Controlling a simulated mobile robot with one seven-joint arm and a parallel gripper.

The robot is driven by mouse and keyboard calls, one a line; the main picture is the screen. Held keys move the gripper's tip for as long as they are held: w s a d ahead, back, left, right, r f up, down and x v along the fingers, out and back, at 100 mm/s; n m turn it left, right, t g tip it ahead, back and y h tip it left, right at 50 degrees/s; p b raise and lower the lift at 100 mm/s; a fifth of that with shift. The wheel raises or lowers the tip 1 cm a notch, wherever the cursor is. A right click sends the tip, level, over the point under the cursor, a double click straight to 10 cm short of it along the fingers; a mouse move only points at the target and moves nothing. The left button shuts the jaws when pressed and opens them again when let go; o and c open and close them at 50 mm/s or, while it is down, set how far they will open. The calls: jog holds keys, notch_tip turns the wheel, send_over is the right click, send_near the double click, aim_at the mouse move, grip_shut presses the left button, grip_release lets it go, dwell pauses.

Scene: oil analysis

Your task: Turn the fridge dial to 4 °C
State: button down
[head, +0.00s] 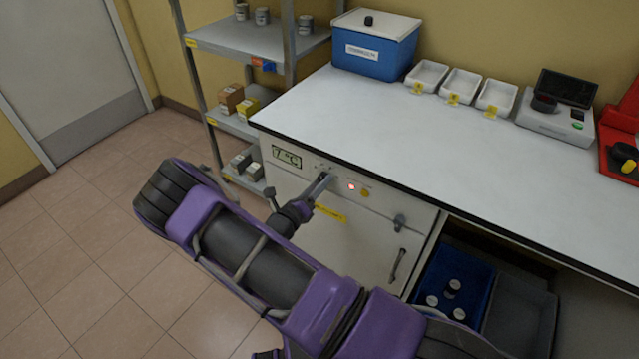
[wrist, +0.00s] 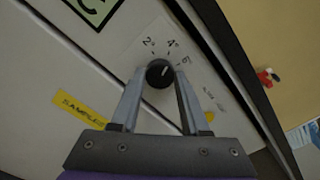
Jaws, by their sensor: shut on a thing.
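The fridge (head: 360,238) is a white cabinet under the worktop. Its green display (head: 287,157) appears to read 7 °C. In the wrist view the black dial (wrist: 159,74) sits on a panel marked 2°, 4° and 6°, with further marks partly hidden by a finger. A pale line on the dial points up and right, towards the 4° to 6° side; its exact setting is too small to tell. My gripper (head: 326,179) is at the panel, its two fingers closed on either side of the dial. In the head view the fingers hide the dial.
A red light (head: 351,187) and a yellow button (head: 365,193) lie right of my fingers. A latch (head: 400,222) and a door handle (head: 397,265) are further right. The worktop (head: 335,108) overhangs close above. A metal shelf (head: 240,40) stands behind to the left.

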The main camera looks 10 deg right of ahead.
jog(key=shift+n, duration=0.3)
jog(key=shift+c, duration=2)
grip_release()
jog(key=shift+s+a, duration=0.1)
jog(key=v, duration=1.7)
jog(key=shift+s+r, duration=0.1)
